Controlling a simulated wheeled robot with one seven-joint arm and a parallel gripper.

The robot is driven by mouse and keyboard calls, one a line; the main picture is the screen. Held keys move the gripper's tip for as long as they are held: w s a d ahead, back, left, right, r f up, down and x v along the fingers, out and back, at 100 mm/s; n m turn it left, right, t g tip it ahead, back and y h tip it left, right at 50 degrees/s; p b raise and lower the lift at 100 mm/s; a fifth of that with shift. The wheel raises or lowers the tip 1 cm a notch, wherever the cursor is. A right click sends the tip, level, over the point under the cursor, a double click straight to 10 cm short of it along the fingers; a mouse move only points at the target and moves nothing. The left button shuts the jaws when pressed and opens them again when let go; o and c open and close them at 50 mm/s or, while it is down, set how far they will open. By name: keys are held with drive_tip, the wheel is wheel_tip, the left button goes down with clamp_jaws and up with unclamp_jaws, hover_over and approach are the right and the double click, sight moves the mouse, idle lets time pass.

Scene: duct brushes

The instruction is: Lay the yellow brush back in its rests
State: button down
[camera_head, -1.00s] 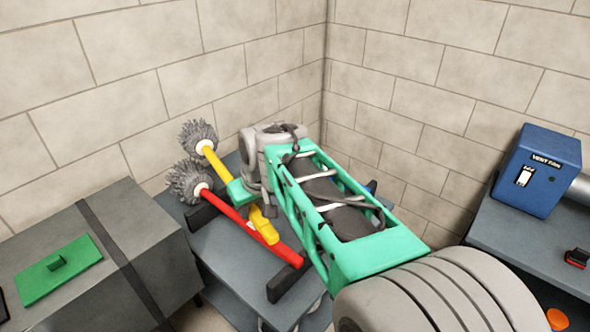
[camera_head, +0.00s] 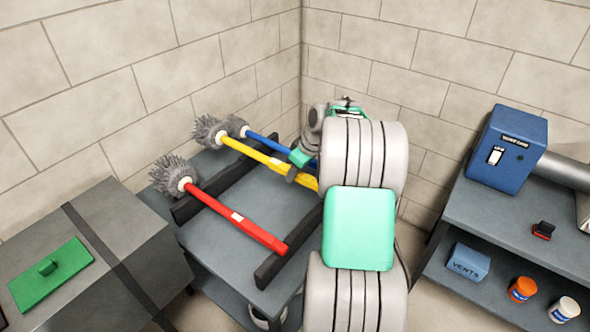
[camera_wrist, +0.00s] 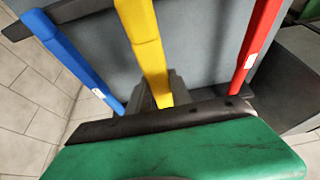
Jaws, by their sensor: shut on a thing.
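The yellow brush (camera_head: 245,149) has a grey bristle head at its left end and lies between the red and blue brushes. My gripper (camera_head: 296,166) is shut on its yellow handle, toward the right end. The handle also shows in the wrist view (camera_wrist: 143,42), running down to the jaws. The brush spans above the two dark rest bars, the left one (camera_head: 188,208) and the right one (camera_head: 275,265). I cannot tell whether it touches them. My arm hides the right bar's far end and the handle's tip.
The red brush (camera_head: 235,217) lies across both bars in front. The blue brush (camera_head: 262,138) lies behind, partly hidden. A grey cabinet with a green plate (camera_head: 50,272) stands at left. A shelf with a blue box (camera_head: 507,150) stands at right. Block walls close off the back.

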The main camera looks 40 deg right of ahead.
wheel_tip(320, 180, down, 8)
drive_tip(key=b, duration=0.5)
drive_tip(key=shift+r, duration=0.1)
drive_tip(key=c, duration=1.1)
unclamp_jaws()
